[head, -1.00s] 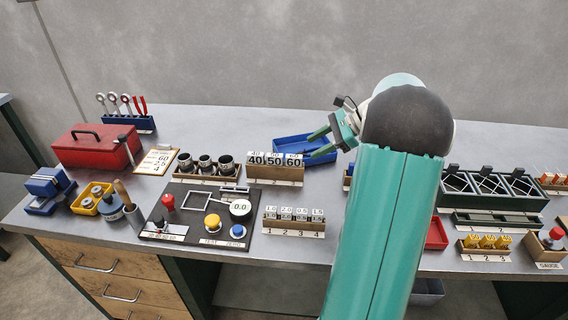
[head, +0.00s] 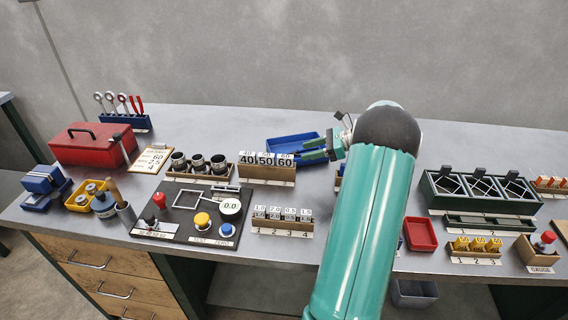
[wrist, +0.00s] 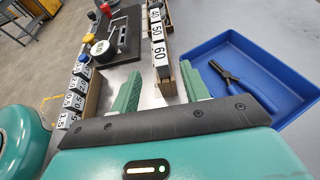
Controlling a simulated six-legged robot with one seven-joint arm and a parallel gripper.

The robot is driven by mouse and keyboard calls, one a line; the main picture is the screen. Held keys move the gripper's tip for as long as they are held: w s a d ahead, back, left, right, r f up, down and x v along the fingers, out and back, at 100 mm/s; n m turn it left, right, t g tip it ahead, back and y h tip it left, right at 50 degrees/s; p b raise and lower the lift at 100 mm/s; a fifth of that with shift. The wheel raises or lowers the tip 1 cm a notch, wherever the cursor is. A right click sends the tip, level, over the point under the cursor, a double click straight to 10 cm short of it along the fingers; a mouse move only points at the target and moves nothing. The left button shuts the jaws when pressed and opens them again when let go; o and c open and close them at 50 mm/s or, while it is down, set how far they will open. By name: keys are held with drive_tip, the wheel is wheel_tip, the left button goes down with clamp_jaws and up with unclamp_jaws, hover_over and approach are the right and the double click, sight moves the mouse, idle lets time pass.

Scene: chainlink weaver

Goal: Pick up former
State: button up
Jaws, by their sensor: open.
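Numbered blocks marked 40 (head: 247,158), 50 (head: 266,160) and 60 (head: 284,161) stand upright in a wooden rack (head: 266,173) at the middle of the bench. They look like the formers, but no label confirms it. In the wrist view the 60 block (wrist: 162,56) is at the near end of its row, just ahead of the gap between my fingers. My gripper (head: 306,150) is open and empty, close to the right end of the rack. Its two green fingers also show in the wrist view (wrist: 160,75). I cannot tell whether they touch the block.
A blue tray (wrist: 214,52) holding pliers (wrist: 248,88) lies close beside my right finger. A rack of smaller number blocks (head: 282,224) and a control panel (head: 180,225) are in front and left. Cup-like parts (head: 198,162) stand left of the numbered blocks.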

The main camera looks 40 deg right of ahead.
sight(287, 156)
drive_tip(key=x, duration=0.8)
drive_tip(key=shift+w+a+f, duration=0.2)
drive_tip(key=shift+a+f, duration=0.05)
drive_tip(key=shift+f, duration=0.05)
clamp_jaws()
